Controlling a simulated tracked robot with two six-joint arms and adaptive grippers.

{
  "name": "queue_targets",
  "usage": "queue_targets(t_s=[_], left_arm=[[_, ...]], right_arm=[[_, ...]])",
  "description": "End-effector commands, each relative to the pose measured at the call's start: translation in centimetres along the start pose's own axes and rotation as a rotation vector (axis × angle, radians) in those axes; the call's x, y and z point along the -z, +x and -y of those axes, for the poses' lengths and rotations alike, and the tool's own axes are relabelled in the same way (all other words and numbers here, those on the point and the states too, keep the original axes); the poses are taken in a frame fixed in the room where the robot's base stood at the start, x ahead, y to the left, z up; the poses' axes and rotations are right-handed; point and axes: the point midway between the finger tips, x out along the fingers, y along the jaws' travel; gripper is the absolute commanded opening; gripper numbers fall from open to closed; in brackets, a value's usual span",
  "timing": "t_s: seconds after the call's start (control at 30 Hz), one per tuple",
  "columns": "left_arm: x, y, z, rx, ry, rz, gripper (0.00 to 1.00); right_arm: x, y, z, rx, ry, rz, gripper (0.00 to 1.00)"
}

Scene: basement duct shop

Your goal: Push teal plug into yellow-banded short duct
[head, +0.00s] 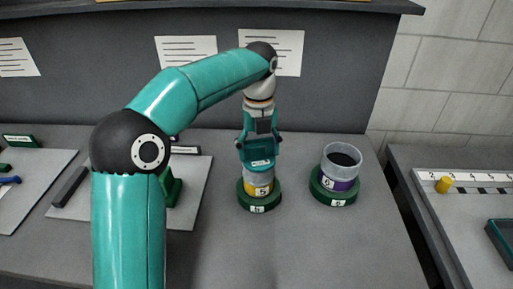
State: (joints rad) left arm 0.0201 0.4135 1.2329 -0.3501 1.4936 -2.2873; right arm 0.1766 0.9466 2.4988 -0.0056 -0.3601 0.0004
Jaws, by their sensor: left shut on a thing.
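The yellow-banded short duct (260,190) stands upright in a green ring base near the middle of the bench in the head view. My left gripper (259,153) points straight down directly above it. It is shut on the teal plug (261,163), which has a white label and sits at the duct's top opening. The fingers and plug hide the opening, so I cannot tell how deep the plug is. My right gripper is not in view.
A purple-banded duct (341,175) with an open, dark top stands in another green base to the right. Grey boards (190,200) with parts lie at the left. A side table (450,205) with a yellow piece (443,184) is beyond a gap at the right. The front bench is clear.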

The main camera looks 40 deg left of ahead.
Motion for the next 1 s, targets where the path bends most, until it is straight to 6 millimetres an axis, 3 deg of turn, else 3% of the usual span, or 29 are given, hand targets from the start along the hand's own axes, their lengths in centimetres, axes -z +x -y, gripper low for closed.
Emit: queue_targets(t_s=[0.17, 0.2, 0.3, 0.77, 1.0], left_arm=[[0.0, -0.1, 0.0, 0.001, 0.0, 0.001, 0.31], [0.0, -0.1, 0.0, 0.001, 0.0, 0.001, 0.81], [0.0, -0.1, 0.0, 0.001, 0.0, 0.001, 0.98], [0.0, -0.4, 0.0, 0.001, 0.0, 0.001, 1.0], [0.0, -3.5, 0.0, 0.004, 0.0, 0.003, 1.0]], right_arm=[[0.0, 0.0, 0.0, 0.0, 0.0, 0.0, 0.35], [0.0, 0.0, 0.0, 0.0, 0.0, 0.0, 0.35], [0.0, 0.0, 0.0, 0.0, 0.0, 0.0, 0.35], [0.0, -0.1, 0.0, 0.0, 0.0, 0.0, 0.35], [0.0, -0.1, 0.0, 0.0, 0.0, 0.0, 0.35]])
